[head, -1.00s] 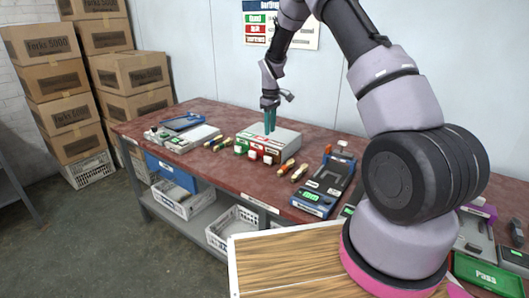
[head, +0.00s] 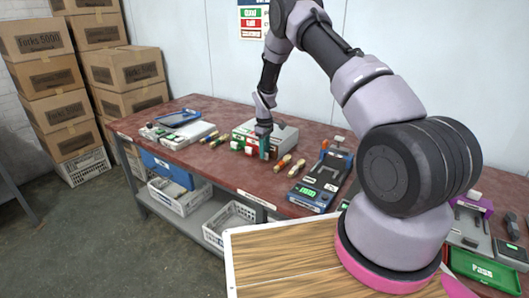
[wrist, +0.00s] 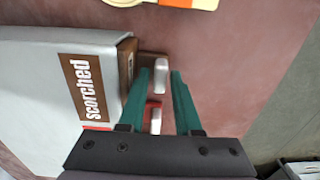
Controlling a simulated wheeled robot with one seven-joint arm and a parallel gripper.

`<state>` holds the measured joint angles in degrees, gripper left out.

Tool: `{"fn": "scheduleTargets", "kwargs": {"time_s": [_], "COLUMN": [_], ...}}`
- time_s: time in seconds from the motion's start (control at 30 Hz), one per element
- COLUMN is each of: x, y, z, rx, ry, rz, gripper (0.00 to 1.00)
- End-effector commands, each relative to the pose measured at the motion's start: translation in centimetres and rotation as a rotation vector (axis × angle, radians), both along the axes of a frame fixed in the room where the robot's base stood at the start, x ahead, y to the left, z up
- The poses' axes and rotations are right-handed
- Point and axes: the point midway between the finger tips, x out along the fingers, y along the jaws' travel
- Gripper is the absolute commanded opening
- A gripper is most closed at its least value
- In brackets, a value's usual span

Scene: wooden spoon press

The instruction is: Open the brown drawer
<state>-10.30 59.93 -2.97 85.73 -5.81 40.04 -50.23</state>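The grey-white box (head: 288,134) stands on the red-brown table. In the wrist view, its top carries a brown label reading "scorched" (wrist: 88,88). The brown drawer (wrist: 126,62) is at that end of the box, with a white-tipped handle (wrist: 160,76). My gripper (wrist: 161,73) points down with its teal fingers apart. The brown drawer's handle shows between the fingertips; I cannot tell whether they touch it. In the head view, my gripper (head: 264,152) is at the box's front and hides most of the brown drawer.
A red drawer's white handle (wrist: 155,120) is beside the brown one, and a green drawer (head: 236,145) is farther left. Wooden spoons (head: 282,163) lie in front. A blue device (head: 318,187) stands to the right.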

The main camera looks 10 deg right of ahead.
Motion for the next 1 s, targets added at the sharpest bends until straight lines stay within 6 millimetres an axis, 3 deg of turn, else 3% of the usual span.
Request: {"fn": "scheduleTargets", "kwargs": {"time_s": [0.23,0.27,0.33,0.37,1.0], "x": [0.02,0.02,0.02,0.02,0.03], "y": [0.02,0.02,0.02,0.02,0.01], "z": [-0.09,-0.09,-0.09,-0.09,-0.06], "rx": [0.000,0.001,0.001,0.001,0.000], "ry": [-0.001,-0.001,-0.001,-0.001,-0.001], "rz": [0.000,0.000,0.000,0.000,0.000], "gripper": [0.33,0.29,0.02,0.00,0.00]}}
